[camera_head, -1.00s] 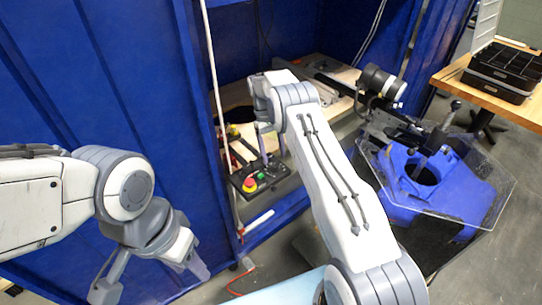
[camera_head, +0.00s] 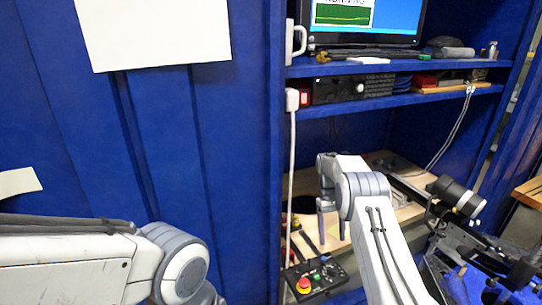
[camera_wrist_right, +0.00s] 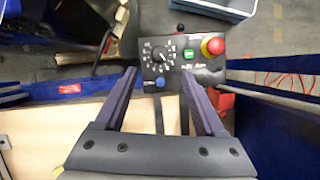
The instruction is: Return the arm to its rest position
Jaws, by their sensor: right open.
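My right gripper (camera_head: 331,236) hangs open and empty at the work shelf, pointing down. In the head view it is above and slightly to the right of a black control box (camera_head: 330,274) with a red button (camera_head: 304,285). In the right wrist view its two fingers (camera_wrist_right: 158,73) are spread, with the box's dial panel (camera_wrist_right: 172,60) beyond and between them. I cannot tell whether they touch the box. My left arm comes in at the lower left of the head view; its gripper is cut off below the frame.
A blue cabinet wall fills the left. Above my right arm are shelves (camera_head: 400,100) with a monitor (camera_head: 365,22) and a black device (camera_head: 352,88). A dark cylindrical device (camera_head: 455,196) stands right of my right arm. A wooden table (camera_head: 528,192) is at the right edge.

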